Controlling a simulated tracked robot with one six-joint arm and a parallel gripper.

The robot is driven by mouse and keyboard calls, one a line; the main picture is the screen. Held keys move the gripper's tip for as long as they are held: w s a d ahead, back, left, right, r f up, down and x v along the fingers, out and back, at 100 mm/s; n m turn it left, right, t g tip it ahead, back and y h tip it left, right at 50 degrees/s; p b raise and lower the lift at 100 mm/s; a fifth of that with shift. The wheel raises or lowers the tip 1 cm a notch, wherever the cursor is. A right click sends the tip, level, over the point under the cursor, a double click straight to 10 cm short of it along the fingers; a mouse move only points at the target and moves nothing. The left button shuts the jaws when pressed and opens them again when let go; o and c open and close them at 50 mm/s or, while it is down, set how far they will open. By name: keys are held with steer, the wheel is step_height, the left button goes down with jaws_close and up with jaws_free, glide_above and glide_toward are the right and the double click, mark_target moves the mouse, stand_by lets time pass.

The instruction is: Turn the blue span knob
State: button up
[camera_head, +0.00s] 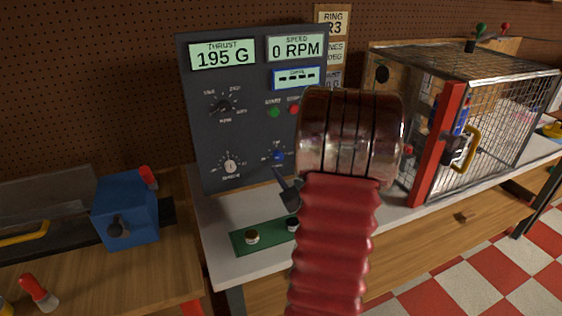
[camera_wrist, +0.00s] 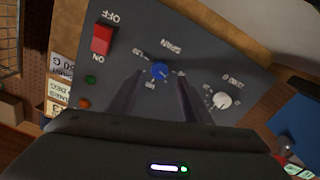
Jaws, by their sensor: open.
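The blue span knob (camera_head: 278,155) is on the lower right of the dark upright panel, partly bordered by my arm in the head view. In the wrist view the blue knob (camera_wrist: 160,70) appears upside down with its SPAN label and scale marks around it. My gripper (camera_wrist: 157,82) is open, with one dark finger to each side of the knob's line. The knob shows just beyond and between the fingertips; I cannot tell whether they touch it. In the head view my gripper (camera_head: 279,174) is just below the knob, mostly hidden by my red arm.
A white knob (camera_head: 230,166) sits left on the same panel (camera_head: 205,115). The wrist view shows a red rocker switch (camera_wrist: 103,38). A green mat (camera_head: 268,235) with small parts lies on the bench below. A wire cage (camera_head: 500,110) stands right, a blue box (camera_head: 125,212) left.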

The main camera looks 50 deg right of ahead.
mark_target(279, 158)
steer(key=shift+x, duration=2.55)
steer(key=shift+c, duration=0.3)
steer(key=c, duration=1)
steer(key=shift+m, duration=1.1)
steer(key=o, duration=1.1)
steer(key=shift+c, duration=0.2)
